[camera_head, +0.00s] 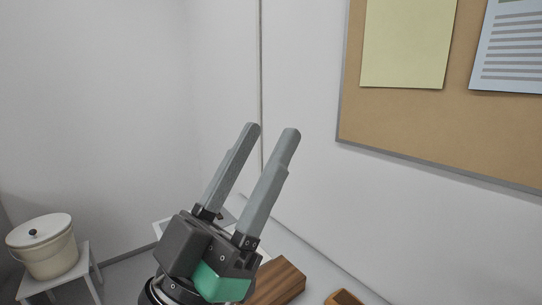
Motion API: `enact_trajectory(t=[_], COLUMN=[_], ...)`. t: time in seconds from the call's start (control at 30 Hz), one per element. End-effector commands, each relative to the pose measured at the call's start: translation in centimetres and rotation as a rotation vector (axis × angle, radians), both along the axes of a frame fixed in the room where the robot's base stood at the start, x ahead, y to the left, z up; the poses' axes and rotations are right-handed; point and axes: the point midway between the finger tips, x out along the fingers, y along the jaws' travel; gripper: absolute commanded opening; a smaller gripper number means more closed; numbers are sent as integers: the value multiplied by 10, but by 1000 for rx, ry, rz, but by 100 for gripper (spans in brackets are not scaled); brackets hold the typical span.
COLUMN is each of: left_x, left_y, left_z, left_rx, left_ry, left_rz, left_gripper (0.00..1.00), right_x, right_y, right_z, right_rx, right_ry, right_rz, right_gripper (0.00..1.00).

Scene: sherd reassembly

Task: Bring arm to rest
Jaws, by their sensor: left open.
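My left gripper (271,130) is in the middle of the head view, raised and pointing up and to the right. Its two grey fingers are apart with nothing between them. Its dark body with a green block shows below the fingers. My right gripper is not in view. No sherds show in this view.
A wooden block (277,283) and part of a wooden box (344,298) show behind the gripper at the bottom edge. A lidded cream pot (46,252) stands on a white stool (84,270) at left. A cork board (440,125) hangs on the wall at upper right.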

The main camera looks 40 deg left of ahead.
Motion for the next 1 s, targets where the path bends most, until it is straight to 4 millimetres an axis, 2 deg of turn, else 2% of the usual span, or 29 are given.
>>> enact_trajectory(t=[0.03,0.1,0.37,0.47,0.57,0.67,0.8,1.0], left_x=[-6,-9,-8,-8,-8,-8,-8,-8], left_y=[-13,-22,-22,-22,-21,-21,-21,-21], left_z=[7,10,10,21,49,92,165,265], left_rx=[19,34,37,37,36,36,36,35], left_ry=[-3,3,7,7,7,7,7,7], left_rz=[-32,-52,-52,-51,-50,-50,-50,-49], left_gripper=[50,50,50,50,50,50,50,50], right_x=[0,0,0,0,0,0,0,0], right_y=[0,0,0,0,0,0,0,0], right_z=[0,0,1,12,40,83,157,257], right_rx=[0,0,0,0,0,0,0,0], right_ry=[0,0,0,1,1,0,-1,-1], right_rz=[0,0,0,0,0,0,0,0], right_gripper=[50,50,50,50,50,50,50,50])
